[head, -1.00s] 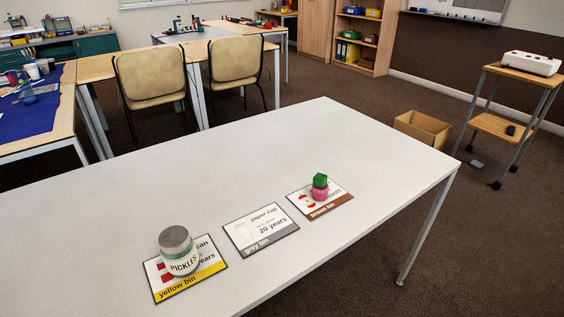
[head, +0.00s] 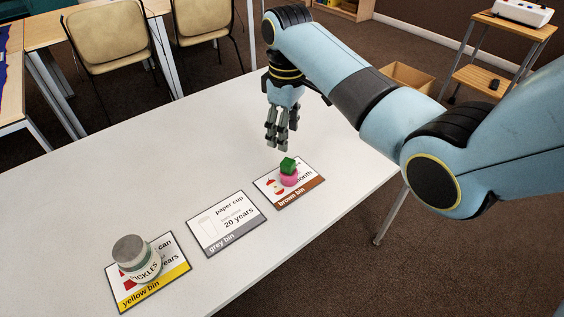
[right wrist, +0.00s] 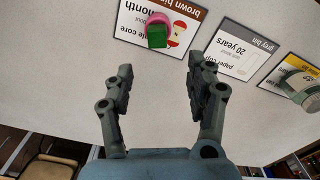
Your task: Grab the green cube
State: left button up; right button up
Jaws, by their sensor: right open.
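The green cube (head: 287,164) rests on top of a pink rounded object (head: 288,180), which stands on the brown bin card (head: 308,187). My right gripper (head: 276,148) is above the table, behind and slightly left of the cube, with its fingers pointing down. It is open and empty and does not touch the cube. In the right wrist view the green cube (right wrist: 157,36) shows beyond the spread fingers of the right gripper (right wrist: 158,75), near the top, with part of the pink object behind it. My left gripper is not in view.
A pickles jar (head: 134,258) stands on the yellow bin card (head: 181,272) at the lower left. The grey bin card (head: 227,223) between is bare. The white table (head: 120,187) is otherwise clear. Its right edge runs just beyond the brown bin card.

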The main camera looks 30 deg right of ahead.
aim_at(286, 161)
notch_tip(286, 161, down, 10)
jog(key=shift+w+d+f+b, duration=0.1)
jog(key=shift+d+b, duration=0.05)
jog(key=shift+b, duration=0.5)
jog(key=shift+c, duration=0.4)
jog(key=c, duration=1)
